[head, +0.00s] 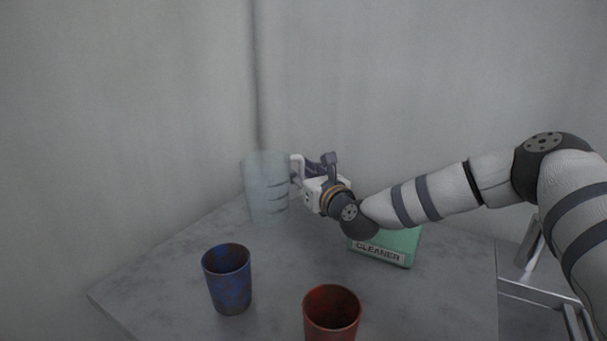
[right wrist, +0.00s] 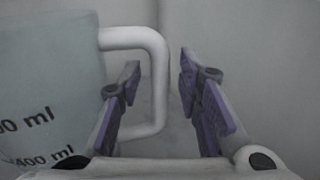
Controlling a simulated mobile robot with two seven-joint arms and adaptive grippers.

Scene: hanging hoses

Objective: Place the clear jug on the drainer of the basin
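The clear jug (head: 265,186) stands upright at the back corner of the grey table, with its white handle (head: 297,168) toward the right. In the right wrist view the jug (right wrist: 50,75) fills the left side, with "400 ml" marks on it. My right gripper (head: 308,172) is at the handle. In the right wrist view its two purple fingers (right wrist: 155,95) are apart, with the outer bar of the handle (right wrist: 158,80) between them; they do not visibly close on it. My left gripper is not in view.
A blue cup (head: 228,280) and a red cup (head: 331,318) stand on the table (head: 165,270) in front of the jug. A green cleaner box (head: 398,245) is under my right forearm. Grey walls close off the back. A metal frame (head: 535,292) is at the right.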

